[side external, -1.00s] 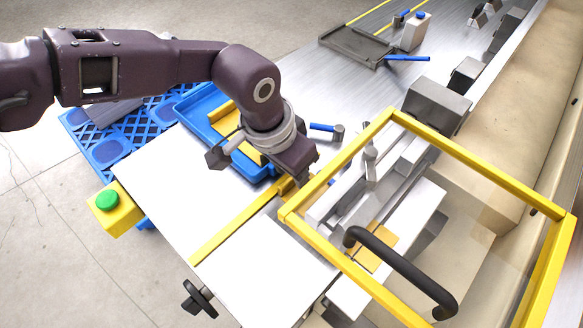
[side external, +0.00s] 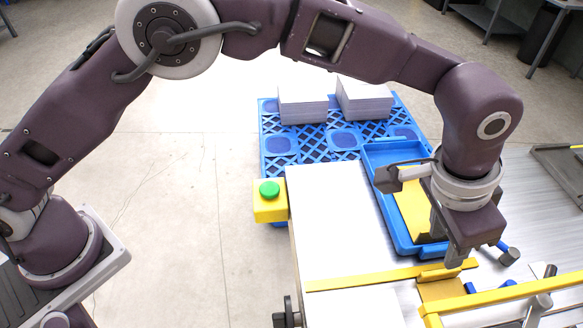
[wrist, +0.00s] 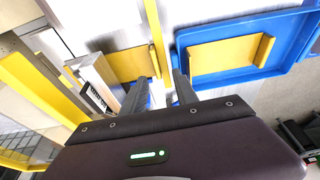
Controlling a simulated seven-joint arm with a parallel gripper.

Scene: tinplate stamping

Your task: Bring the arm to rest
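My gripper (side external: 459,262) points down over the white worktop, close above the end of a yellow rail (side external: 375,278) and a yellow plate (side external: 441,291). In the wrist view its two grey fingers (wrist: 159,93) stand apart, with nothing seen held between them. The yellow plate also shows just beyond the fingers in the wrist view (wrist: 125,66). I cannot tell whether the fingers touch anything. My arm arches across the top of the side view, bent at the elbow.
A blue tray (side external: 397,238) with a yellow plate (side external: 412,212) lies beside my gripper. The yellow guard frame (side external: 500,296) stands close at right. A green button on a yellow box (side external: 270,201) is left of the worktop (side external: 335,225). White stacks (side external: 302,103) sit on a blue pallet (side external: 280,160).

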